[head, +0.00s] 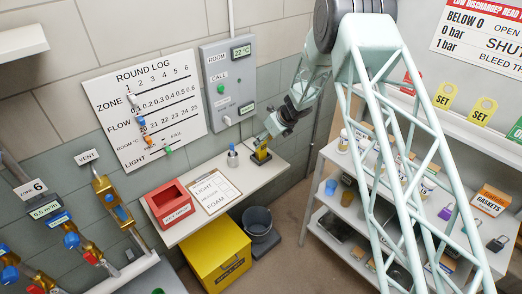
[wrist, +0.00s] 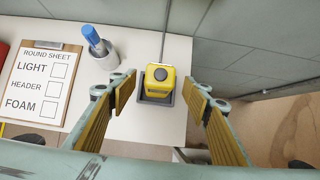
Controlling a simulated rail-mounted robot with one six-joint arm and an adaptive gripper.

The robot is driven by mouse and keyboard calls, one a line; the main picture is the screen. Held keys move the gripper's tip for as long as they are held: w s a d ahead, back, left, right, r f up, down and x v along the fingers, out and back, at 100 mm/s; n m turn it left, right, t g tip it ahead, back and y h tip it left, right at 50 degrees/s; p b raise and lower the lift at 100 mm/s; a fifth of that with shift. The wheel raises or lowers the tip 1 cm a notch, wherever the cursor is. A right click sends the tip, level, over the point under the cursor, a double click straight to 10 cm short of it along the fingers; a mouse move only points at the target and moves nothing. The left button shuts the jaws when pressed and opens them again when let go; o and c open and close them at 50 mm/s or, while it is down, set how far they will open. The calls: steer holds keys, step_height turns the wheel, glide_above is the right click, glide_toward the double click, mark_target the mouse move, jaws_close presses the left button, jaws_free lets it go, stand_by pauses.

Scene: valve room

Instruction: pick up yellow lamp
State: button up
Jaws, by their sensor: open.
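The yellow lamp (wrist: 159,79) has a dark round top and stands in a dark grey holder (wrist: 144,96) on the white shelf (wrist: 170,128). In the head view the lamp (head: 261,154) is at the right end of the shelf, partly covered by my gripper (head: 272,128), which is above it. In the wrist view my gripper (wrist: 161,92) is open, with one yellow-padded finger on each side of the lamp in the picture. The lamp appears between and beyond the fingertips. I see no contact with it.
A grey cup with a blue marker (wrist: 96,42) and a round sheet clipboard (wrist: 45,82) lie left of the lamp. A red box (head: 170,205) is farther left. A tiled wall (wrist: 232,45) rises close behind the shelf. A yellow bin (head: 218,255) and dark bucket (head: 260,228) stand below.

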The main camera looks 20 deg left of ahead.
steer(key=shift+p+x, duration=0.3)
steer(key=shift+x, duration=1.95)
steer(key=shift+s, duration=0.1)
steer(key=shift+c, duration=0.3)
steer(key=c, duration=1)
steer(key=shift+o, duration=0.2)
steer(key=shift+r, duration=0.1)
steer(key=shift+d+r, duration=0.1)
steer(key=shift+r, duration=1.6)
steer(key=s+d+b, duration=0.3)
steer(key=s, duration=0.4)
steer(key=s+d+r+b, duration=0.1)
steer(key=s+d+b, duration=0.3)
steer(key=s, duration=0.3)
steer(key=shift+d+r, duration=0.2)
steer(key=shift+d, duration=0.1)
